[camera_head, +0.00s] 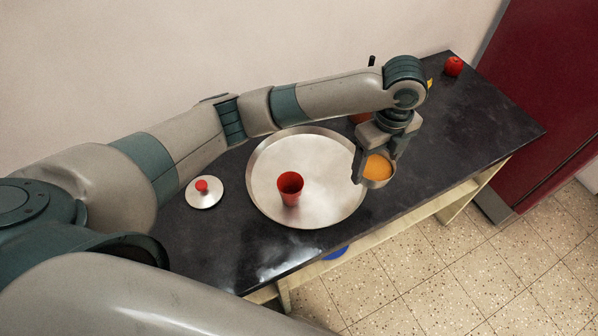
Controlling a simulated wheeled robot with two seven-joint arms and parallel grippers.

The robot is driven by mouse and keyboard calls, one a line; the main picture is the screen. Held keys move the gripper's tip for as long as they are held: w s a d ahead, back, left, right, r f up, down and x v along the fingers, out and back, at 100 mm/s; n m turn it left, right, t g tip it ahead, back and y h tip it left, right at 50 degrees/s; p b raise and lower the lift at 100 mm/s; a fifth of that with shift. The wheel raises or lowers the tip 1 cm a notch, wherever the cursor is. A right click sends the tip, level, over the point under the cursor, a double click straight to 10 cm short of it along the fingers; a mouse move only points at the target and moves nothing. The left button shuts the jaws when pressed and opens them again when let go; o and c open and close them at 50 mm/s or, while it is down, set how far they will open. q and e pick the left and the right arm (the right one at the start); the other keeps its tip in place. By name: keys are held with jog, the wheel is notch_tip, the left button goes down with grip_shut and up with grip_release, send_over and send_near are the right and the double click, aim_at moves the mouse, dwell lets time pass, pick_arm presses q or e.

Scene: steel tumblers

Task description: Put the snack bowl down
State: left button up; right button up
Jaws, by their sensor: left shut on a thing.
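The snack bowl (377,182) is a small steel bowl with orange-yellow contents, at the right edge of the round tray. My left gripper (376,172) points down and is shut on the bowl, with a finger at each side of it. I cannot tell whether the bowl touches the counter or hangs just above it. My right gripper is not in view.
The round steel tray (262,190) holds a red cup (290,188) standing upright. A steel lid with a red knob (203,194) lies to its left. A red object (453,66) sits at the far right corner. The dark counter (470,135) is clear right of the bowl.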

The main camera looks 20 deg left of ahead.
pick_arm(q)
jog(key=shift+w+a+f, duration=0.1)
jog(key=shift+a+f, duration=0.05)
jog(key=shift+a, duration=0.1)
jog(key=p, duration=0.4)
send_over(329, 174)
jog(key=f, duration=0.6)
jog(key=shift+d+f, duration=0.1)
jog(key=shift+d, duration=0.2)
jog(key=shift+w+a+f, duration=0.1)
jog(key=shift+a+f, duration=0.1)
jog(key=shift+a, duration=0.05)
jog(key=shift+f, duration=0.15)
notch_tip(329, 174, down, 3)
jog(key=shift+f+p, duration=0.15)
jog(key=shift+p, duration=0.65)
jog(key=shift+f, duration=0.25)
